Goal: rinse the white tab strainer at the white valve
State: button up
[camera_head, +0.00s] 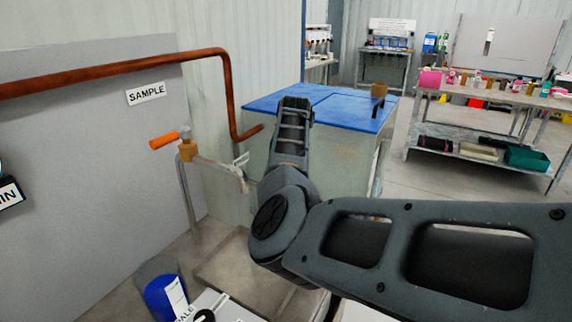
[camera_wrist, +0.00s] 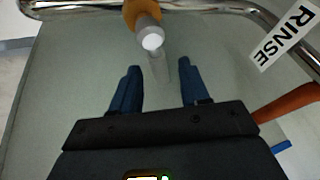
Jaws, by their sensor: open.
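In the wrist view, my gripper (camera_wrist: 159,68) is open, with its two dark blue fingers apart. Ahead of it is a valve (camera_wrist: 142,12) with an orange-brown body and a round white end (camera_wrist: 151,41) facing the camera, by a chrome pipe. A narrow pale grey shape shows between the fingertips, below the white end; I cannot tell what it is or whether it touches the fingers. A RINSE label (camera_wrist: 285,38) is at the right. I cannot make out the white tab strainer in either view. In the head view my arm hides the gripper.
A SAMPLE label (camera_head: 146,94) and an orange-handled valve (camera_head: 164,139) are at the left, under a copper pipe (camera_head: 110,72). A blue-topped tank (camera_head: 340,112) stands behind my arm. A blue bin (camera_head: 160,290) is at lower left. A bench (camera_head: 490,95) with bottles is far right.

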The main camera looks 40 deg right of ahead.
jog(key=v, duration=0.8)
jog(key=shift+f, duration=0.1)
dwell(0.5)
